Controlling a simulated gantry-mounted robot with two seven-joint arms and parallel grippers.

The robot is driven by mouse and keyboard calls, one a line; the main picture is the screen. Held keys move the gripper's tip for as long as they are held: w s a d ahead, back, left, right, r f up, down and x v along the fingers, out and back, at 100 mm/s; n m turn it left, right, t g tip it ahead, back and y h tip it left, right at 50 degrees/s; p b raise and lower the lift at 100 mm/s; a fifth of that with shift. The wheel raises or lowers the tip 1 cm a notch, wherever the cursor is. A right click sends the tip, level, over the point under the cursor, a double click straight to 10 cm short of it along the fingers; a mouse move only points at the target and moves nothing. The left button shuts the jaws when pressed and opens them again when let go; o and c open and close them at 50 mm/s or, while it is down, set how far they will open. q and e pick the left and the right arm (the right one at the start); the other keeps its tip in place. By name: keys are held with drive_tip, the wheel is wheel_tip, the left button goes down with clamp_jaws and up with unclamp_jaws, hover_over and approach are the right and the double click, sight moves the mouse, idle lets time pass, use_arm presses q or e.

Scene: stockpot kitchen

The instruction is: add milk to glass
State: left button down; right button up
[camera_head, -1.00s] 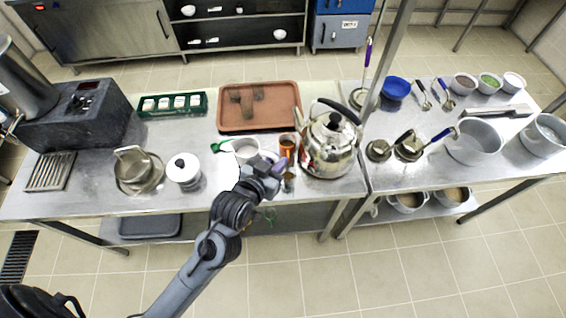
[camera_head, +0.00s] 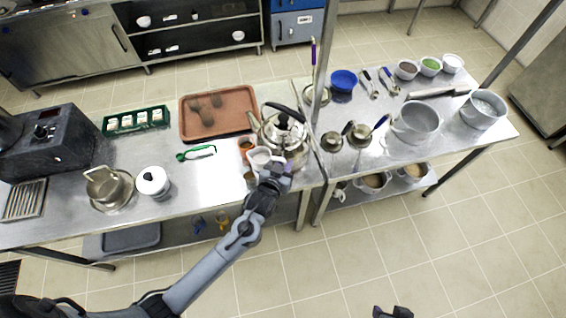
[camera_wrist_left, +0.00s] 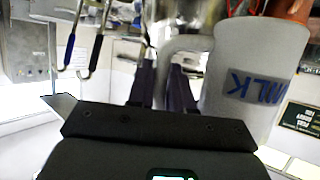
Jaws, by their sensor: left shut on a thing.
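My left gripper (camera_head: 270,176) is shut on the handle of a white milk jug (camera_head: 259,157). In the left wrist view the jug (camera_wrist_left: 255,70) fills the right side, with blue "MILK" lettering turned upside down. The jug is close to the kettle, by the worktop's front part. A small brownish glass (camera_head: 250,180) stands just left of the gripper. An orange-brown cup (camera_head: 245,144) stands behind the jug. I cannot tell their contents. A dark part at the bottom edge, perhaps my right gripper (camera_head: 392,312), is too cut off to read.
A large steel kettle (camera_head: 285,140) stands immediately right of the jug. A brown tray (camera_head: 228,128) lies behind. A white lidded pot (camera_head: 152,181) and green-edged utensil (camera_head: 197,153) are to the left. Bare worktop (camera_head: 205,185) lies between pot and glass.

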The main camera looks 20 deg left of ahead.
use_arm(q)
drive_tip(key=shift+d+f+n+h+b, duration=0.15)
drive_tip(key=shift+f+n+h+b, duration=0.25)
drive_tip(key=shift+f+b, duration=0.9)
drive_tip(key=b, duration=0.2)
drive_tip(key=n+b, duration=0.1)
drive_tip(key=b, duration=0.2)
drive_tip(key=shift+d+f+n+t+h, duration=0.1)
drive_tip(key=shift+f+n+t+h, duration=0.1)
drive_tip(key=shift+n+t+h, duration=0.15)
drive_tip(key=shift+r, duration=0.45)
drive_tip(key=shift+a+r+n+t+h+p, duration=0.2)
drive_tip(key=shift+r+n+t+h+p, duration=0.2)
drive_tip(key=shift+n, duration=0.25)
drive_tip(key=shift+f, duration=0.1)
drive_tip(key=shift+a+r+n+t+h, duration=0.25)
drive_tip(key=shift+r+n+h, duration=0.1)
drive_tip(key=shift+r+n, duration=0.4)
idle(2.3)
